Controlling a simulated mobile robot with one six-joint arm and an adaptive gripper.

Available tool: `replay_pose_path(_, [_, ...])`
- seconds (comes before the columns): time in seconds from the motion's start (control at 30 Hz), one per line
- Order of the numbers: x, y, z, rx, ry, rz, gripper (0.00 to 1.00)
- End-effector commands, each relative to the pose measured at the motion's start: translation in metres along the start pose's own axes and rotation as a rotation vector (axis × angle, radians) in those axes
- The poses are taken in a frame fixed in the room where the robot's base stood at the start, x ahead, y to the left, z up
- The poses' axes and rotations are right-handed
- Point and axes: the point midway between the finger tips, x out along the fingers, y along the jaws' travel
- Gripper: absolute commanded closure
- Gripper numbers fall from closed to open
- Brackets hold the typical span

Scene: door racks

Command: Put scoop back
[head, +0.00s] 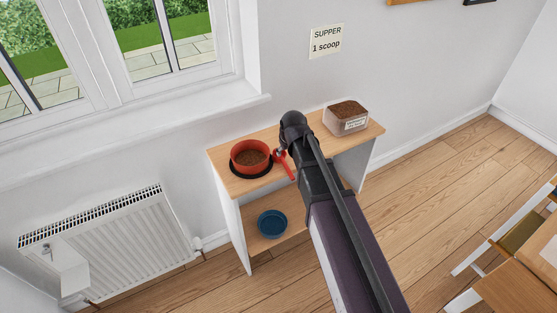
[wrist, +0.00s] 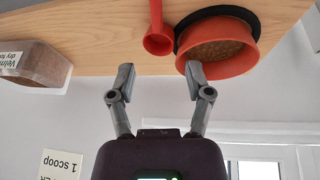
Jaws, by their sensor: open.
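The red scoop (head: 285,165) lies on the wooden shelf top just right of the red bowl. It also shows in the wrist view (wrist: 157,42), cup end toward my gripper. My gripper (wrist: 158,78) is open and empty, its fingers spread on either side of the scoop's line and apart from it. In the head view, my arm covers part of the shelf top, and the fingers are mostly hidden. The clear food container (head: 346,117), full of brown kibble and labelled, stands at the right end of the shelf top. It also shows in the wrist view (wrist: 35,68).
The red bowl (head: 250,158) holds brown kibble and sits on a black mat, close to one finger in the wrist view. A blue bowl (head: 272,223) stands on the lower shelf. A note reading "SUPPER 1 scoop" (head: 326,41) is on the wall. A radiator (head: 110,240) is at left.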

Motion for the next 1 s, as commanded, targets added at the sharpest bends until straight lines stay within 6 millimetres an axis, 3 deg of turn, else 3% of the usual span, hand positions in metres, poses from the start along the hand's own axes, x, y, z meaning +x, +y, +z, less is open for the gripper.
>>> replay_pose_path(1.0, [0.08,0.001,0.001,0.001,-0.001,0.0,0.35])
